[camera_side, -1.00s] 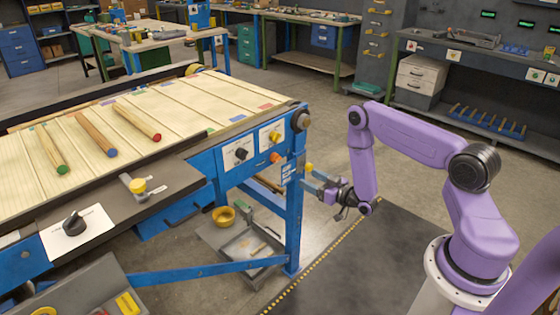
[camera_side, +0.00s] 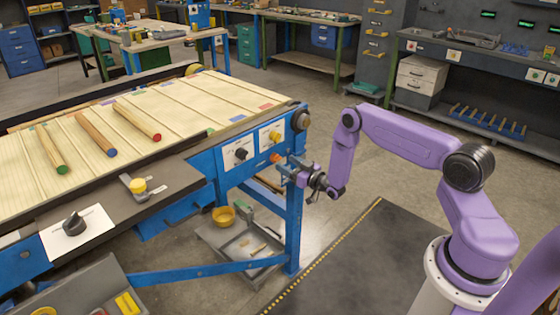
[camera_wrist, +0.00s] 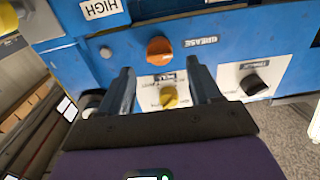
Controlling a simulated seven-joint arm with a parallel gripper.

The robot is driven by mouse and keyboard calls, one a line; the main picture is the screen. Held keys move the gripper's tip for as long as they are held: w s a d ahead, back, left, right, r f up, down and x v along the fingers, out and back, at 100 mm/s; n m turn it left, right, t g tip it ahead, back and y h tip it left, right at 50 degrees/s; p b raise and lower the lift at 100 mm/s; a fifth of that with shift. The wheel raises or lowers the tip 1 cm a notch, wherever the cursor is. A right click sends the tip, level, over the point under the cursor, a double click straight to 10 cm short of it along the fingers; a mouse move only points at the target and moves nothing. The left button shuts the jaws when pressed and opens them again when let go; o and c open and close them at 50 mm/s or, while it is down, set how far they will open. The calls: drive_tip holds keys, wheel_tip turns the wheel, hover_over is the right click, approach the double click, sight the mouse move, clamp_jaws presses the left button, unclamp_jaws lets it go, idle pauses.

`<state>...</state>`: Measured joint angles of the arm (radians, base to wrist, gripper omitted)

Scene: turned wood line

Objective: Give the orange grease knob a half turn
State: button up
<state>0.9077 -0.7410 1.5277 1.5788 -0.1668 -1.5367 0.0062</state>
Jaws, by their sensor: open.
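The orange grease knob (camera_wrist: 160,50) sits on the blue machine panel beside an upside-down "GREASE" label in the wrist view. In the side view the orange knob (camera_side: 276,158) shows just left of my gripper. My gripper (camera_wrist: 160,66) is open. In the wrist view its two fingers point toward the panel, with the orange knob just beyond the gap between their tips. No contact with the knob shows. In the side view my gripper (camera_side: 287,166) is close to the panel's right end.
A yellow knob (camera_wrist: 169,97) on a white plate shows between my fingers. A black knob (camera_wrist: 253,85) on another white plate is to the right. A "HIGH" label (camera_wrist: 101,8) is at the top left. Dowels (camera_side: 95,134) lie on the slatted bed.

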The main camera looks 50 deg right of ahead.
sight(279, 159)
drive_tip(key=shift+w, duration=2.25)
drive_tip(key=c, duration=1)
drive_tip(key=shift+c, duration=0.2)
